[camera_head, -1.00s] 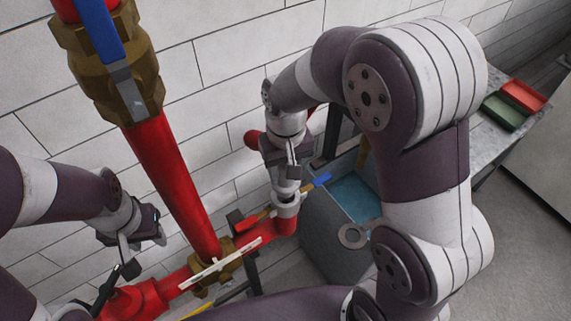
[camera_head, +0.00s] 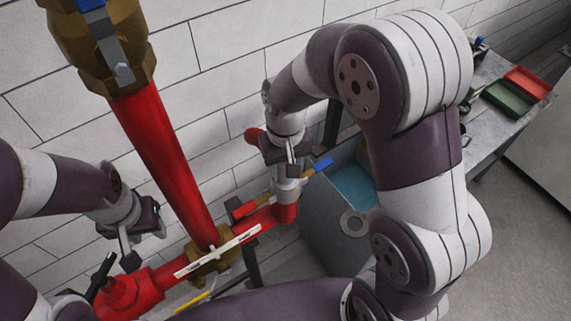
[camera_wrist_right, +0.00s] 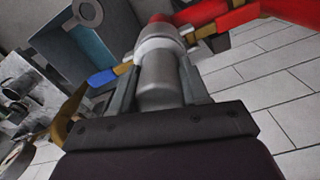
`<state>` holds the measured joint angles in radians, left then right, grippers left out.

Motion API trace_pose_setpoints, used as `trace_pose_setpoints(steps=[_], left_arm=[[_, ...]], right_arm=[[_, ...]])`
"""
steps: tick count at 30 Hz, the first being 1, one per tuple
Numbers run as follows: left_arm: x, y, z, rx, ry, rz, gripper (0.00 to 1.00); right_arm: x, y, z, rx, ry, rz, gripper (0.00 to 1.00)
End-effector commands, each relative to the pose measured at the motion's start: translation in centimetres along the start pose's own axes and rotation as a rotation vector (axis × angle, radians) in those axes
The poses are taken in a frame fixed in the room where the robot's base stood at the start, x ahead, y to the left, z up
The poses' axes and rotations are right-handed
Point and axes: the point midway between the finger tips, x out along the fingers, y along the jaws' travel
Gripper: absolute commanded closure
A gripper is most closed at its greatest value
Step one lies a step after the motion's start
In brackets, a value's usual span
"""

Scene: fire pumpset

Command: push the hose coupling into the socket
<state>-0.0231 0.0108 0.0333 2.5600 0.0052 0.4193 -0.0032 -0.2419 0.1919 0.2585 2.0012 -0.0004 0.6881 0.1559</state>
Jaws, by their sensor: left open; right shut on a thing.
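My right gripper (camera_head: 286,168) points down at the red pipe's upturned end and is shut on the hose coupling, a silver-grey cylinder (camera_wrist_right: 160,82) between the fingers in the wrist view. The socket, a pale metal collar (camera_wrist_right: 158,47), lies in line with the coupling's far end; they look in contact, but I cannot tell how deep the coupling sits. The collar also shows in the head view (camera_head: 287,190), with a blue lever (camera_head: 322,165) and a red lever (camera_head: 244,210) out to its sides. My left gripper (camera_head: 137,240) is open and empty, above the red pipe at left.
A red vertical pipe (camera_head: 165,160) with a brass valve (camera_head: 105,48) rises between my arms. A grey bin (camera_head: 325,230) stands right of the socket. A bench (camera_head: 490,130) with green (camera_head: 509,104) and red trays (camera_head: 527,82) is farther right. The tiled wall is close behind.

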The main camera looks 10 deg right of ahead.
Motion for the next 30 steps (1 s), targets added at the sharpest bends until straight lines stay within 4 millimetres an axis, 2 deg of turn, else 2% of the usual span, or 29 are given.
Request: trace_pose_setpoints(steps=[2,3,6,14,17,22,24,25,27,30], left_arm=[[0.0,0.0,0.0,0.0,0.0,0.0,0.57],[0.0,0.0,0.0,0.0,0.0,0.0,0.57],[0.0,0.0,0.0,0.0,0.0,0.0,0.57],[0.1,0.0,0.0,0.0,0.0,0.0,0.57],[0.5,0.0,0.1,0.0,0.0,0.0,0.57],[1.9,0.0,0.2,0.0,0.0,0.0,0.57],[0.0,0.0,0.0,0.0,-0.001,0.0,0.57],[-0.3,0.0,0.0,0.0,0.0,0.0,0.57],[-2.8,0.0,-0.3,0.0,0.0,0.0,0.57],[-4.1,0.0,-0.5,0.0,0.001,0.0,0.57]], right_arm=[[-0.1,0.0,0.0,0.0,0.001,0.0,1.0],[-0.1,0.0,0.0,0.0,0.001,0.0,0.52],[-0.1,0.0,0.0,0.0,0.001,0.0,0.25],[0.0,0.0,0.0,0.0,-0.001,0.0,0.25],[-0.8,0.0,-0.1,0.0,0.003,-0.001,0.25],[-4.8,0.0,-0.1,0.0,0.009,-0.001,0.25],[-7.9,0.0,0.0,0.0,0.004,0.0,0.25],[-8.7,0.0,0.0,0.0,0.004,0.0,0.25],[-11.0,0.0,0.0,0.0,0.001,0.0,0.25],[-12.3,0.0,0.1,0.0,-0.001,0.0,0.25]])
